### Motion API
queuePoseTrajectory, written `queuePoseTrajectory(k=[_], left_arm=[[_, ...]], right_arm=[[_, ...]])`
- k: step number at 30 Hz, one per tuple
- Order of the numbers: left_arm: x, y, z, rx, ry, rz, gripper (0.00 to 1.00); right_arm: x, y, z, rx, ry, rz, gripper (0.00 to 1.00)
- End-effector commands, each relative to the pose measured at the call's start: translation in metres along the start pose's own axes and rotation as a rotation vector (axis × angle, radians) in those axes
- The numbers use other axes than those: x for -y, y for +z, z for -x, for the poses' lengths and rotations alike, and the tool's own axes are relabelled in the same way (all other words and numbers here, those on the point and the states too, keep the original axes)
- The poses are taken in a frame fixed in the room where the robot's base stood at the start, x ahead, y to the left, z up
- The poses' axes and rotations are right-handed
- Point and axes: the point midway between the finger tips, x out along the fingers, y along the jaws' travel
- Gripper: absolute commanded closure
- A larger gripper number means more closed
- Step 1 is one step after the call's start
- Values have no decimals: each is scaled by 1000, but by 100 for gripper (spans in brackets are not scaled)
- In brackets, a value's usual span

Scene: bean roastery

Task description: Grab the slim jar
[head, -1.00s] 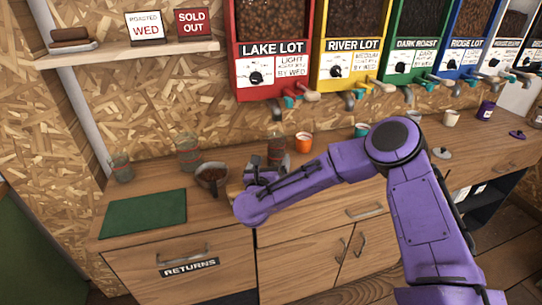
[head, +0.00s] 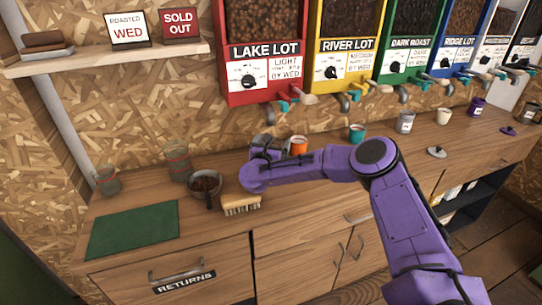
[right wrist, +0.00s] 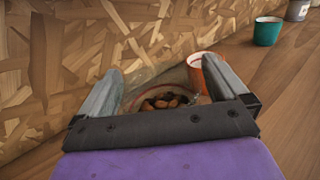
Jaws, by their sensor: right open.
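A clear jar with brown beans in it (right wrist: 166,103), seemingly the slim jar, shows between the two fingers of my right gripper (right wrist: 162,70) in the right wrist view. The fingers are apart, one on each side of it; I cannot tell whether either touches the glass. In the head view my right gripper (head: 266,145) is over the back of the counter, left of the orange cup, and it hides most of this jar. My left gripper is not in view.
An orange cup (head: 298,146) stands close right of the gripper. A green mat (head: 133,229) lies at the left end. Dispensers hang above the counter.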

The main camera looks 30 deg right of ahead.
Motion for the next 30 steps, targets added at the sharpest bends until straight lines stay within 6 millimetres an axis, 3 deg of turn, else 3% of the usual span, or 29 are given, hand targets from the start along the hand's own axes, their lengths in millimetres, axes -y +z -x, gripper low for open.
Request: queuePoseTrajectory(k=[5,12,13,23,30], left_arm=[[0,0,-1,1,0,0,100],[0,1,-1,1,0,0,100],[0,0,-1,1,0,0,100],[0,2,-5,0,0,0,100],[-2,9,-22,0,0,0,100]], right_arm=[[0,-1,0,0,1,0,0],[0,-1,0,0,1,1,75],[-1,0,0,1,1,0,81],[-1,4,0,2,1,-1,81],[2,34,4,3,2,-2,81]])
